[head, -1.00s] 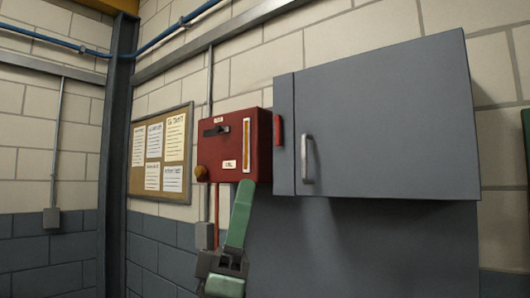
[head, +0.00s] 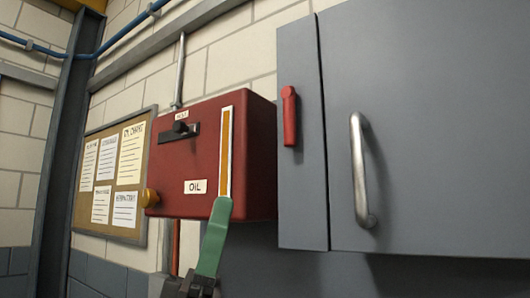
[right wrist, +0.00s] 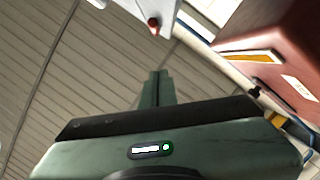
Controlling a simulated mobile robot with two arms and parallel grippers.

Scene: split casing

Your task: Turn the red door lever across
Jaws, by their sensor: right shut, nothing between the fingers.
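The red lever (head: 290,118) stands upright on the narrow strip at the left of the grey cabinet (head: 420,110), beside the door. Its round end is at the top. In the right wrist view a small red end (right wrist: 154,25), likely the lever's, shows on a pale surface at the top edge. My right gripper (head: 222,207), green, is shut and empty. In the head view it is below and left of the lever, overlapping the lower edge of the red oil box. In the right wrist view its shut fingers (right wrist: 158,76) point up toward the red end, apart from it. My left gripper is not in view.
A metal handle (head: 360,170) stands out from the cabinet door. A notice board (head: 115,180) hangs farther left.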

